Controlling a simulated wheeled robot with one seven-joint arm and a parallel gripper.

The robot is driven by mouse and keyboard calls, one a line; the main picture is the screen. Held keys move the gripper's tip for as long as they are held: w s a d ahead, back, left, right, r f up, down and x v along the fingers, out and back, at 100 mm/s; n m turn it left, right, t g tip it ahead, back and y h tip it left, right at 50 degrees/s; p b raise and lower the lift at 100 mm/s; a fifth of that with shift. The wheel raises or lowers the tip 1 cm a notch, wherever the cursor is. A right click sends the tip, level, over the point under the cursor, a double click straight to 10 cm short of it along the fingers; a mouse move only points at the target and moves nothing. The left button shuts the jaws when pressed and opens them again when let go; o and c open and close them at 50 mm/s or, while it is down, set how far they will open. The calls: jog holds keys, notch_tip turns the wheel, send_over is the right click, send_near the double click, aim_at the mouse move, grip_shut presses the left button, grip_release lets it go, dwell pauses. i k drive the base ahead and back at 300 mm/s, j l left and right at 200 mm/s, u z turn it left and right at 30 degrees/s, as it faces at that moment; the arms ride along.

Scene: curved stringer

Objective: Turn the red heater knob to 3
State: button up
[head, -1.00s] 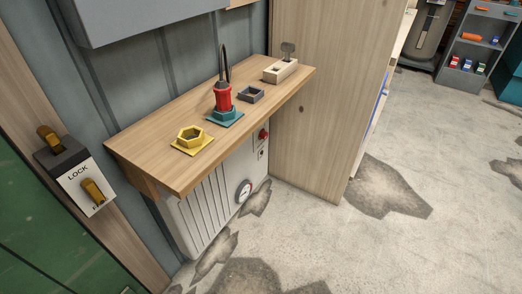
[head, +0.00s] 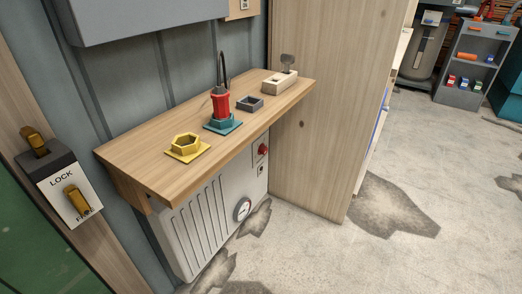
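The red heater knob (head: 263,149) sits on a small panel at the upper right of the white ribbed heater (head: 196,222), just under the wooden shelf. The knob is small in the picture, and I cannot read its setting or any numbers around it. A round dial gauge (head: 242,209) is on the heater's front, below and left of the knob. My gripper is not in view.
The wooden shelf (head: 150,163) overhangs the heater. It bears a yellow hex socket (head: 186,144), a red plug-like piece in a teal base (head: 222,123), a grey square frame (head: 249,103) and a pale block. A wooden panel (head: 325,120) stands right of the heater. The floor ahead is open.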

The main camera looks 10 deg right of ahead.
aim_at(263, 149)
jog(key=i+l, duration=0.2)
jog(key=i+l+u, duration=0.1)
jog(key=i+l, duration=0.15)
jog(key=l, duration=0.2)
jog(key=i+l, duration=0.2)
jog(key=l, duration=0.15)
jog(key=i+l+u, duration=0.1)
jog(key=i+l, duration=0.3)
jog(key=l, duration=0.3)
jog(key=i+l+u, duration=0.1)
jog(key=l, duration=0.25)
jog(key=i+l, duration=0.25)
jog(key=l+u, duration=0.05)
jog(key=l, duration=0.05)
